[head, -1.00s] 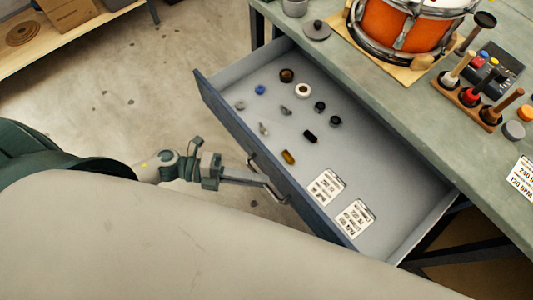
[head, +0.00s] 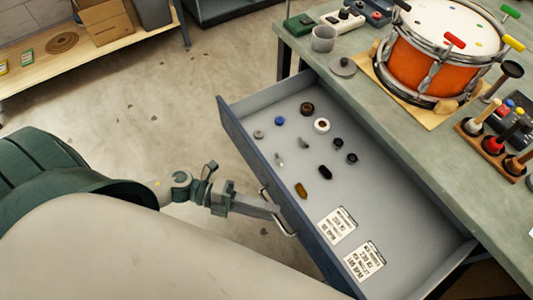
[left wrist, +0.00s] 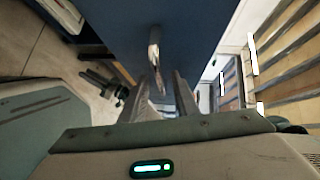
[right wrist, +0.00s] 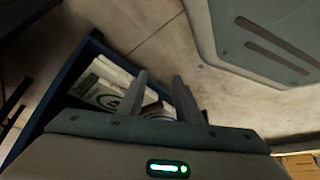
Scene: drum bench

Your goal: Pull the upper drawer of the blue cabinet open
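A blue-fronted drawer (head: 285,205) under the green bench stands far out, with its light grey inside in plain view. I see no separate lower drawer in the head view. Its metal handle (head: 291,224) is on the outer face of the front; it also shows in the left wrist view (left wrist: 154,48). My right gripper (right wrist: 160,78) is open and empty, outside the head view.
Small parts and two printed labels (head: 338,226) lie in the drawer. An orange drum (head: 425,68), a grey cup (head: 323,40) and a mallet rack (head: 490,148) stand on the bench (head: 440,150). The floor (head: 130,110) left of the drawer is clear.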

